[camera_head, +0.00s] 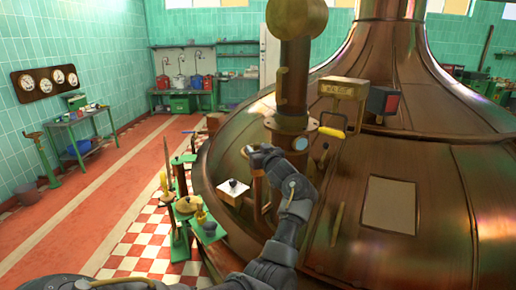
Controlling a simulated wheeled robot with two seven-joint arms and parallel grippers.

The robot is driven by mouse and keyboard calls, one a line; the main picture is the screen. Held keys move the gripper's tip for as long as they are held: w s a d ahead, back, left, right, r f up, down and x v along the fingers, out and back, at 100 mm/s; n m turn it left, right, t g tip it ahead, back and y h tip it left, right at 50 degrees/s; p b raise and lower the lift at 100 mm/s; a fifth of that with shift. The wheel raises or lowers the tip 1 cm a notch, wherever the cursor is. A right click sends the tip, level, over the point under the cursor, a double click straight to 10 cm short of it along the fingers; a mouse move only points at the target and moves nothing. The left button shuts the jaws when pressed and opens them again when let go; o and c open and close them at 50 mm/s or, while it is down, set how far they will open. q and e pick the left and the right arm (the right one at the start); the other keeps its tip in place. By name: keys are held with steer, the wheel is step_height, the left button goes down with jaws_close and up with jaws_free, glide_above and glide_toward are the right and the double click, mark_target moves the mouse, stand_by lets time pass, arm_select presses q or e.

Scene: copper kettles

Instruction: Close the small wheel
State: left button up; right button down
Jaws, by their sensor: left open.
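No part is clearly marked as the small wheel, and I cannot tell for sure which one it is. A small brassy wheel-like part (188,204) sits on a green stand left of the big copper kettle (440,165). A small black knob (232,184) stands on a pale square plate at the kettle's left side. My left gripper (260,157) is open, just above and right of that knob, in front of the foot of an upright copper pipe (293,75). It seems to hold nothing; its fingers are small and partly hidden. My right gripper is out of view.
A crank with a yellow handle (331,131) and a boxy brass sign (343,89) are right of the pipe. Green stands (180,240) crowd the kettle's left side.

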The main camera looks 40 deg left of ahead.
arm_select(q)
jaws_close()
stand_by(0.3)
